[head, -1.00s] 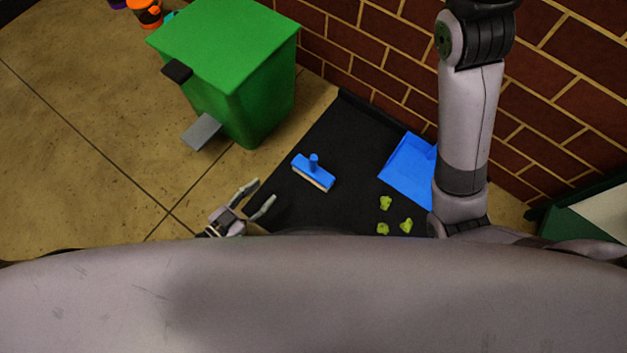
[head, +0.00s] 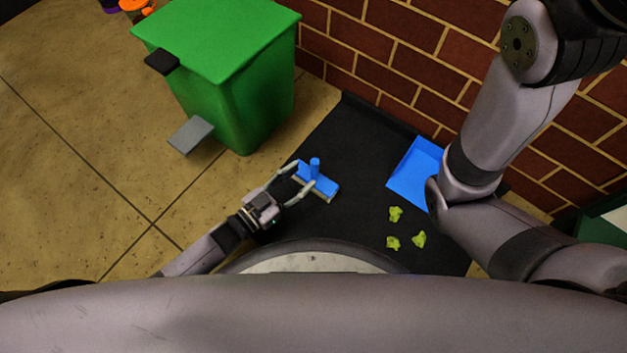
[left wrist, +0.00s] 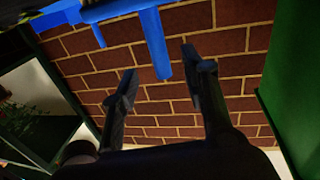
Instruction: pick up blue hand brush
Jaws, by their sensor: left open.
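The blue hand brush (head: 328,186) lies on the black mat (head: 350,135), its short blue handle standing up from the block. My left gripper (head: 304,175) is open, with its fingertips at the near left side of the brush. In the left wrist view the brush's handle (left wrist: 156,45) points into the gap between the two open fingers (left wrist: 158,72), and nothing is held. My right gripper is not in view; only my right arm shows at the right.
A blue dustpan (head: 413,175) lies on the mat to the right, partly behind my right arm. Several yellow-green scraps (head: 395,214) lie near it. A green bin (head: 235,100) with a grey pedal (head: 190,135) stands at left. A brick wall (head: 400,60) runs behind.

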